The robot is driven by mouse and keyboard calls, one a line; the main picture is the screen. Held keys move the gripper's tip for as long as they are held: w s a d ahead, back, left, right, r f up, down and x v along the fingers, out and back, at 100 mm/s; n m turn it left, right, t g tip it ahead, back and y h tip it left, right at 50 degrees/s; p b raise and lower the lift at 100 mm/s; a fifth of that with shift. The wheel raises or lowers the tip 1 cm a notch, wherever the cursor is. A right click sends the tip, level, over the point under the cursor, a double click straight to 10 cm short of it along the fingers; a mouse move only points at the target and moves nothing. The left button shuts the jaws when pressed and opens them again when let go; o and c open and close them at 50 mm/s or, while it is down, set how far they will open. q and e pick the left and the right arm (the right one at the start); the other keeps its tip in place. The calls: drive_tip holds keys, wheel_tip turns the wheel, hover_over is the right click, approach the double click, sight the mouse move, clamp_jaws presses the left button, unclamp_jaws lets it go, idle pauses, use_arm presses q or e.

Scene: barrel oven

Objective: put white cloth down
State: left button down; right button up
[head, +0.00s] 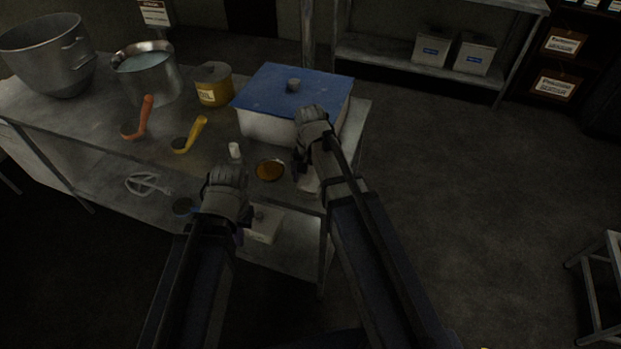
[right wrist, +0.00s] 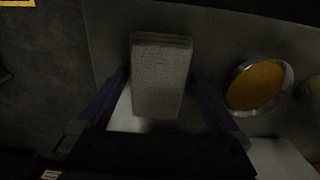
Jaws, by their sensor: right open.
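The white cloth (right wrist: 160,78) is a folded, pale rectangular bundle between the two spread fingers of my right gripper (right wrist: 158,95). In the head view a pale part of the cloth (head: 309,183) shows below my right gripper (head: 298,168), by the right end of the steel table (head: 217,150). My right gripper is open, with the cloth lying between its fingers. My left gripper (head: 238,208) is over the table's front edge. Its fingers are mostly hidden by its own wrist, so I cannot tell its opening.
A round amber dish (head: 270,169) is left of the cloth. Behind it stands a white bin (head: 268,128) with a blue lid (head: 280,90). A small white bottle (head: 235,151), a yellow ladle (head: 190,136) and an orange ladle (head: 140,120) are further left. Pots fill the back left.

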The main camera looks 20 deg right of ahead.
sight(310, 179)
wheel_tip(310, 179, up, 12)
drive_tip(key=p, duration=1.2)
use_arm(q)
wheel_tip(310, 179, up, 12)
use_arm(e)
drive_tip(key=s+a+n+h, duration=0.1)
drive_tip(key=s+a+n, duration=0.9)
drive_tip(key=s, duration=0.4)
drive_tip(key=shift+r+n, duration=0.15)
drive_tip(key=shift+n, duration=0.15)
